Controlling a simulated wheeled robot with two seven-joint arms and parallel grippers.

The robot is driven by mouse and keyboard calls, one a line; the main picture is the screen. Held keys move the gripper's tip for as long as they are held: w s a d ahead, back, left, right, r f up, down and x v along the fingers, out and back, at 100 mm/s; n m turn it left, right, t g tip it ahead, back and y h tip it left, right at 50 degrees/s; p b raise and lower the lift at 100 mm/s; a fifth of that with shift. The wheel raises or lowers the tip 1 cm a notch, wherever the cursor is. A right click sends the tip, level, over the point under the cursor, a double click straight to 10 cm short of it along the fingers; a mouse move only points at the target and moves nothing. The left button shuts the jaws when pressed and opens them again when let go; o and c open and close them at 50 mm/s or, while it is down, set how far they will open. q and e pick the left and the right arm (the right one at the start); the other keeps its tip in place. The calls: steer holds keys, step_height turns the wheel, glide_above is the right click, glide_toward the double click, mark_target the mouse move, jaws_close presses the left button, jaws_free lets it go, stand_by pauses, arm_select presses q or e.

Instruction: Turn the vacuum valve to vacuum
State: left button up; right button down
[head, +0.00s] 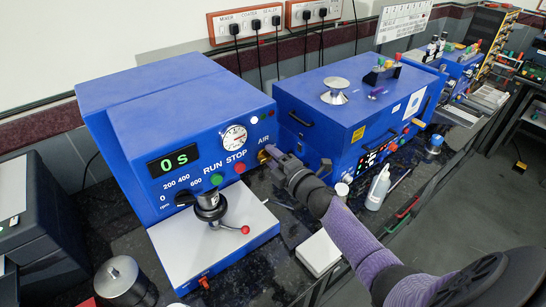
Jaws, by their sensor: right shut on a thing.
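The vacuum valve (262,156) is a small yellow-orange part low on the right of the blue mixer's front, just below the word AIR. My right gripper (270,151) reaches in from the lower right and is shut on the valve. The fingers hide most of the valve and any other label beside it, so its exact angle cannot be told. My left gripper is not in view.
The blue mixer (170,85) has a green 0 s display, a round gauge (233,137) and a white base plate (185,262) with a red-tipped lever. A second blue machine (330,95) stands to the right. A squeeze bottle (378,190) stands near my right arm.

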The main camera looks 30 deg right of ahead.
steer(key=c, duration=0.6)
jaws_free()
steer(key=shift+c, duration=0.2)
steer(key=s, duration=1)
steer(key=shift+d+p, duration=0.3)
steer(key=shift+d, duration=0.1)
steer(key=shift+f, duration=0.1)
